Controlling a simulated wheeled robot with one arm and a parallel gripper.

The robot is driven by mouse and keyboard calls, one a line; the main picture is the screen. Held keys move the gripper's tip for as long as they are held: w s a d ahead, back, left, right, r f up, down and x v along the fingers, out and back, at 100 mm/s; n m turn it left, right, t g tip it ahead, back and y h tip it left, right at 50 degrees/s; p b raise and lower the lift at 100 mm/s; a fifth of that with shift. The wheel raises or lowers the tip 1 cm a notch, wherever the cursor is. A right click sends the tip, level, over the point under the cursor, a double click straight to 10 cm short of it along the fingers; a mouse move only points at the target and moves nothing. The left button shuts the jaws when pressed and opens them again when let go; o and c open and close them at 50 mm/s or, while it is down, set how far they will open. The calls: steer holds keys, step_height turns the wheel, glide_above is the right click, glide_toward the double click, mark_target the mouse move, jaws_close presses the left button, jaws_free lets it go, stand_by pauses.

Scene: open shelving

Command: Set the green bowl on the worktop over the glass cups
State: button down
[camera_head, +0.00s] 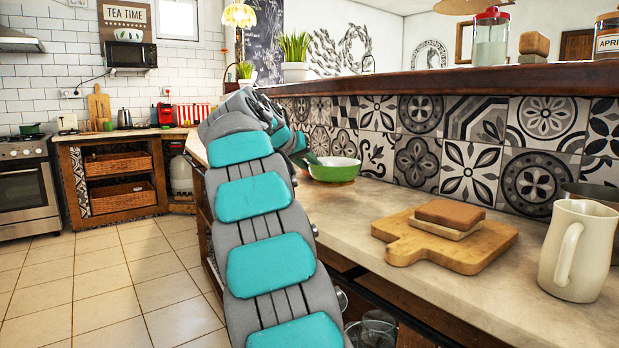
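The green bowl (334,172), with a pale inside, is at the far part of the pale worktop (400,283), near the patterned tile wall. It looks upright; I cannot tell whether it rests on the worktop or is held just above it. My gripper (309,160) is at the bowl's left rim, mostly hidden behind my own wrist. Its fingers are too small and covered to show whether they grip the rim. Glass cups (376,325) stand on an open shelf below the worktop, at the bottom of the view, partly hidden by the worktop's edge and my arm.
A wooden cutting board (450,247) with a bread-like block (450,214) lies mid-worktop. A cream pitcher (578,252) and a dark bowl (592,194) stand at right. A raised wooden ledge (450,80) runs above the tiles. The worktop between bowl and board is clear.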

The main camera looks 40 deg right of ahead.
steer(key=shift+w+d+f, duration=0.1)
steer(key=shift+w, duration=0.3)
steer(key=shift+f, duration=1.75)
steer(key=c, duration=0.8)
jaws_free()
steer(key=v, duration=1.2)
steer(key=shift+b, duration=0.3)
